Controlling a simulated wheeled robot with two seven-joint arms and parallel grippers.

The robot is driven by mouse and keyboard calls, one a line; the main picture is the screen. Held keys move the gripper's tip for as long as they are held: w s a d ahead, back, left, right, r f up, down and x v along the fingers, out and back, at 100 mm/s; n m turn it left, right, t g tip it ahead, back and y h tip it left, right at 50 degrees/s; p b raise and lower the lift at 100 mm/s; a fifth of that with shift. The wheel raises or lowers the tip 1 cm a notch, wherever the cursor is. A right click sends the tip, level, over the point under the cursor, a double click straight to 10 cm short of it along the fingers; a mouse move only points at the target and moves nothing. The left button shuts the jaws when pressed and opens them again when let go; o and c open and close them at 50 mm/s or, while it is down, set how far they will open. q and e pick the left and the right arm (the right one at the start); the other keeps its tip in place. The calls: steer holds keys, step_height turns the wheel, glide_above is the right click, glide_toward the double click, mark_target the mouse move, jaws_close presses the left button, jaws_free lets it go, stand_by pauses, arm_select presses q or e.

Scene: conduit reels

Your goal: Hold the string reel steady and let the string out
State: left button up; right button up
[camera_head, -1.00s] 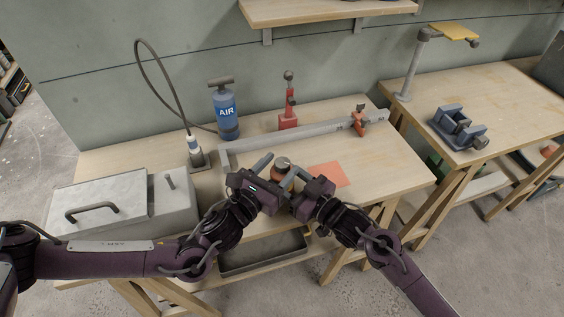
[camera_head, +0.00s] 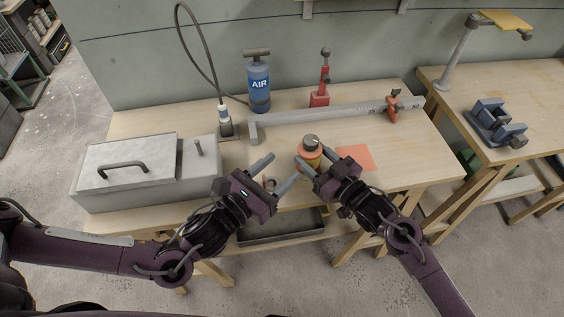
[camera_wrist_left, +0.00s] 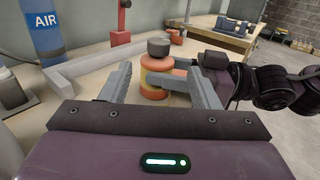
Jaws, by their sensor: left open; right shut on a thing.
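The string reel (camera_head: 312,151) is a small upright spool with orange flanges and a dark grey cap, near the front middle of the workbench. It also shows in the left wrist view (camera_wrist_left: 155,92), beyond and between my left fingers. My right gripper (camera_head: 308,168) is shut on the reel from the front right and partly hides it. My left gripper (camera_head: 284,169) is open, its two grey fingers apart, to the left of and in front of the reel. I cannot make out any loose string.
A grey lidded box (camera_head: 150,170) fills the bench's left end. Behind the reel are a long grey bar (camera_head: 330,119), a blue AIR bottle (camera_head: 259,84) and a red stand (camera_head: 320,97). A flat orange sheet (camera_head: 355,157) lies to the right. An open tray (camera_head: 283,229) sits below the bench.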

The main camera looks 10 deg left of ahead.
arm_select(q)
steer(key=w+d+r+m+g+h, duration=0.2)
steer(key=d+r+g, duration=0.3)
steer(key=d, duration=0.6)
steer(key=w+d+r+m+g+h, duration=0.2)
steer(key=w+d+g, duration=0.1)
steer(key=d+g, duration=0.55)
step_height(320, 180, up, 6)
steer(key=r+g+y, duration=0.1)
steer(key=y, duration=1.3)
glide_above(310, 140)
steer(key=shift+m, duration=0.3)
step_height(310, 140, down, 12)
steer(key=shift+f, duration=0.15)
